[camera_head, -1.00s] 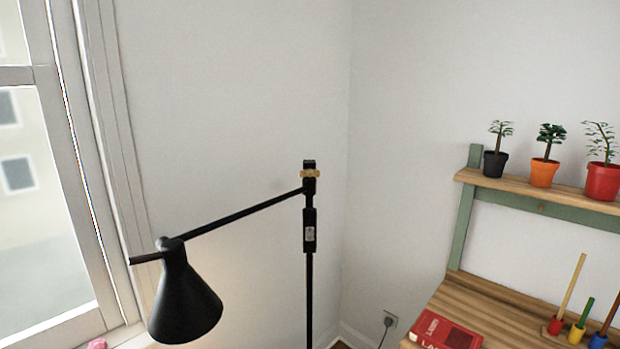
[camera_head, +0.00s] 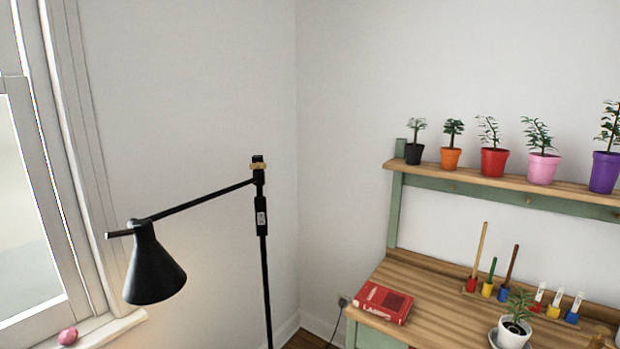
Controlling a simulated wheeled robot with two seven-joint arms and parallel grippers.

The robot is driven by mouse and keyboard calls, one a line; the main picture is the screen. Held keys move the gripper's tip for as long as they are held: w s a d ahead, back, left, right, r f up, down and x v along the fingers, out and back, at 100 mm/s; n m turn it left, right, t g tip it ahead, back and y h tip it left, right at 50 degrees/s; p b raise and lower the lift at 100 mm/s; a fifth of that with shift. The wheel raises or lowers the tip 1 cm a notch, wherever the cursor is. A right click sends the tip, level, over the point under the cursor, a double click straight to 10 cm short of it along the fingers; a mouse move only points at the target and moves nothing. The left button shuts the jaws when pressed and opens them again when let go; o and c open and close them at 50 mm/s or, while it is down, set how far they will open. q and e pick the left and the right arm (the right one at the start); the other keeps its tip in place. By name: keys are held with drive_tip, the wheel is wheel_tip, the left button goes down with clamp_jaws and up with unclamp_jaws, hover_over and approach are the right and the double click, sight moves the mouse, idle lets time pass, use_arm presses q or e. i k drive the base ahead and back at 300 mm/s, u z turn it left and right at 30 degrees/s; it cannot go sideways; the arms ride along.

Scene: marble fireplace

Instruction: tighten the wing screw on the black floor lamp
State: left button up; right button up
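The black floor lamp (camera_head: 264,270) stands near the room corner, left of the wooden bench. Its thin arm (camera_head: 200,204) slopes down to the left from the top of the pole and carries a cone-shaped black shade (camera_head: 153,270). A brass-coloured wing screw (camera_head: 258,167) sits at the top of the pole, by the arm joint. I cannot tell how tight it is. The lamp's base is out of view. Neither of my grippers shows in the view.
A green and wooden bench (camera_head: 420,270) stands at the right, with a red book (camera_head: 382,302) on it. Its upper shelf (camera_head: 470,181) holds several potted plants. A window (camera_head: 30,200) is at the left, with a pink object (camera_head: 67,336) on its sill. A cable runs beside the bench.

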sight(258, 165)
drive_tip(key=z, duration=0.35)
drive_tip(key=k, duration=0.8)
drive_tip(key=z, duration=1)
drive_tip(key=i, duration=0.75)
drive_tip(key=z, duration=0.45)
drive_tip(key=i, duration=0.8)
drive_tip(key=u, duration=0.9)
drive_tip(key=i, duration=0.65)
drive_tip(key=u, duration=0.7)
